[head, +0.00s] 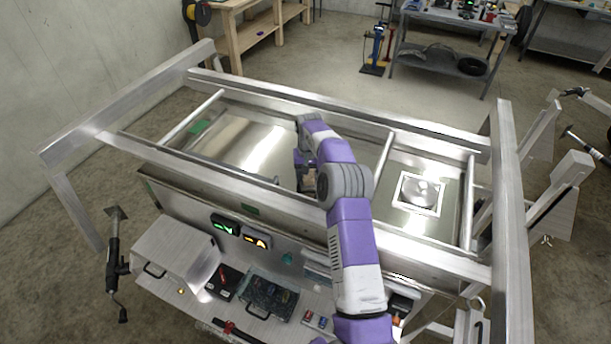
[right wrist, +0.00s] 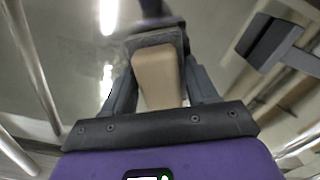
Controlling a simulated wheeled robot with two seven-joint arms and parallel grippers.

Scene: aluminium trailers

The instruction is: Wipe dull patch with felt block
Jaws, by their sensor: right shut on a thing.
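My right gripper (head: 304,178) reaches into the aluminium trailer frame (head: 330,110), mostly hidden by my own arm in the head view. In the right wrist view the right gripper (right wrist: 160,95) is shut on the felt block (right wrist: 158,75), a beige block with a dark grey end, between the two fingers. A white-outlined square with a greyish round area, seemingly the dull patch (head: 420,194), lies on the shiny panel at the right. The gripper is left of it and apart from it. My left gripper is not in view.
Crossbars (head: 386,158) divide the trailer bed, and one stands between the gripper and the outlined square. A bench with cases and small tools (head: 270,292) lies along the near side. A green piece (head: 200,127) lies on the left panel.

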